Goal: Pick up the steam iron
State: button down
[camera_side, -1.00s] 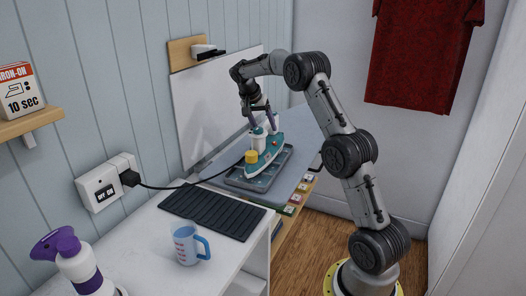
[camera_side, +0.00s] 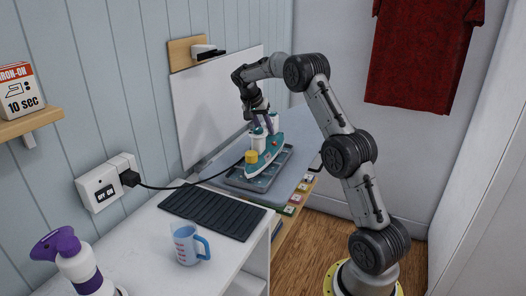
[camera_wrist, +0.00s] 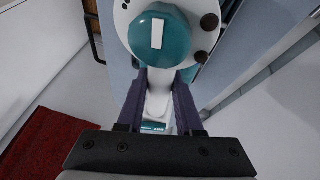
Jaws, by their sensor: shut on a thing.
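The steam iron (camera_side: 266,150) is teal and white with a yellow cap at its near end. In the side view it sits in a grey tray (camera_side: 237,181) on the ironing surface. My gripper (camera_side: 265,121) reaches down from above onto the iron's white handle. In the wrist view the purple fingers of my gripper (camera_wrist: 160,100) stand on both sides of the white handle and are shut on it. The wrist view also shows the iron's round teal end (camera_wrist: 178,42). I cannot tell whether the iron's underside touches the tray.
A black cord runs from the wall socket (camera_side: 105,186) toward the iron. A dark ribbed mat (camera_side: 212,213), a blue measuring cup (camera_side: 188,244) and a purple-topped spray bottle (camera_side: 75,262) stand on the white counter. A white board (camera_side: 215,105) leans against the wall behind.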

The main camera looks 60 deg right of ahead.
jog(key=shift+w+r, duration=0.1)
jog(key=shift+r, duration=0.2)
